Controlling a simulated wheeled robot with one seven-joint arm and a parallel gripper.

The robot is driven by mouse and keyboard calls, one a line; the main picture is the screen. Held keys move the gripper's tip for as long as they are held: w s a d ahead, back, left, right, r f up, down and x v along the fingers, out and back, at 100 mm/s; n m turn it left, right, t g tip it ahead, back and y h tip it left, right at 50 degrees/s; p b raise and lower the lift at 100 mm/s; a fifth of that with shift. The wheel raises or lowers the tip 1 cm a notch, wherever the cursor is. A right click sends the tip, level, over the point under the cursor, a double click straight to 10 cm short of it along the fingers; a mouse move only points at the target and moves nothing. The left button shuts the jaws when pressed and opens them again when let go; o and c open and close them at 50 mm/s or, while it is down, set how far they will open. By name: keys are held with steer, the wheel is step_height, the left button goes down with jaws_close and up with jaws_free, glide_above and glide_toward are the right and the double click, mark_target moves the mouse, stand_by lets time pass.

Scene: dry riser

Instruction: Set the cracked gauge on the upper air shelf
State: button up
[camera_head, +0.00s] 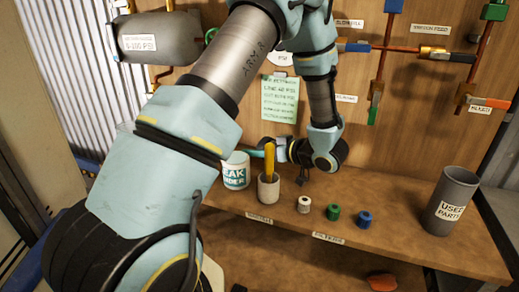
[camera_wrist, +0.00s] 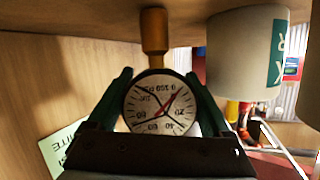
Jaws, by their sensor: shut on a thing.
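The gauge (camera_wrist: 160,103) is held between the two dark green fingers of my gripper (camera_wrist: 158,76) in the wrist view. It has a round white dial with a red needle and dark lines across the face that look like cracks. The wrist picture appears upside down. The gauge's brass stem (camera_wrist: 154,30) reaches to the wooden surface at the picture's top; I cannot tell whether it touches. I cannot identify the upper air shelf.
A grey tank (camera_head: 160,38) and pipes with valves are on the back panel.

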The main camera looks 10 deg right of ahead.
steer(key=o, duration=1.3)
steer(key=shift+f, duration=0.1)
steer(key=shift+o, duration=0.2)
steer(key=b+v, duration=0.2)
steer(key=v, duration=1)
steer(key=shift+r, duration=0.2)
